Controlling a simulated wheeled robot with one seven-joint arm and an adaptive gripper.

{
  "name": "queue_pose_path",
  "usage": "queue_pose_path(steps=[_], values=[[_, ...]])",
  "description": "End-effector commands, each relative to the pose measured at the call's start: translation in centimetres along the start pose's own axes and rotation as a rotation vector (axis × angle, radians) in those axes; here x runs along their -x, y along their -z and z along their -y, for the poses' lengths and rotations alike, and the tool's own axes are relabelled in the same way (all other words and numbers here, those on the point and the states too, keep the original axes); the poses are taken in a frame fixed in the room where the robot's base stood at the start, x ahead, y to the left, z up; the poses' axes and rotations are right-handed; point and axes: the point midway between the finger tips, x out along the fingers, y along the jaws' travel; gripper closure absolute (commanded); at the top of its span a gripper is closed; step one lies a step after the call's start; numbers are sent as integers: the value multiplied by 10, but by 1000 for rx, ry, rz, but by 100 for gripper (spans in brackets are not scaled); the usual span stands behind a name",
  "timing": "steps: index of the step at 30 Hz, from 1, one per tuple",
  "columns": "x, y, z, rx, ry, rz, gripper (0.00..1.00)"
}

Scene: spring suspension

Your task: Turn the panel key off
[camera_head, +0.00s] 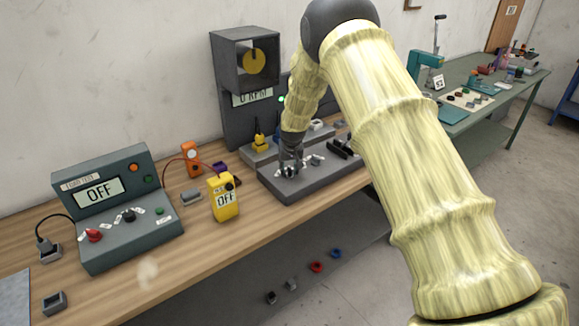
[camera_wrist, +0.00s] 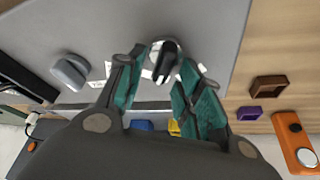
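The panel key is a dark upright tab on a silver round base (camera_wrist: 165,62), set in the grey panel in the wrist view. White labels with unreadable text lie around it. The panel also shows in the head view (camera_head: 283,191), on the wooden bench. My gripper (camera_head: 290,171) is pointed down over this panel in the head view and hides most of the key there. In the wrist view my gripper (camera_wrist: 166,70) has its teal-padded fingers apart, one on each side of the key. I cannot tell whether either finger touches it.
A grey knob (camera_wrist: 69,73) and a black handle (camera_wrist: 25,80) stand left of the key in the wrist view. Left on the bench are a yellow meter (camera_head: 224,198), an orange device (camera_head: 190,160) and a console reading OFF (camera_head: 120,228). A machine (camera_head: 245,60) rises behind.

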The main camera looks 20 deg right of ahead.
Motion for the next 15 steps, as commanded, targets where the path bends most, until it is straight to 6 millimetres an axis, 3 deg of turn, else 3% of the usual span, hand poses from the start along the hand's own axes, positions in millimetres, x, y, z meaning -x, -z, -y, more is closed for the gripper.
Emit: queue_pose_path(steps=[1,5,8,15], values=[[0,0,0,0,0,0,68],[0,0,0,0,0,0,92],[0,0,0,0,0,0,100],[-1,-1,0,1,0,1,100]])
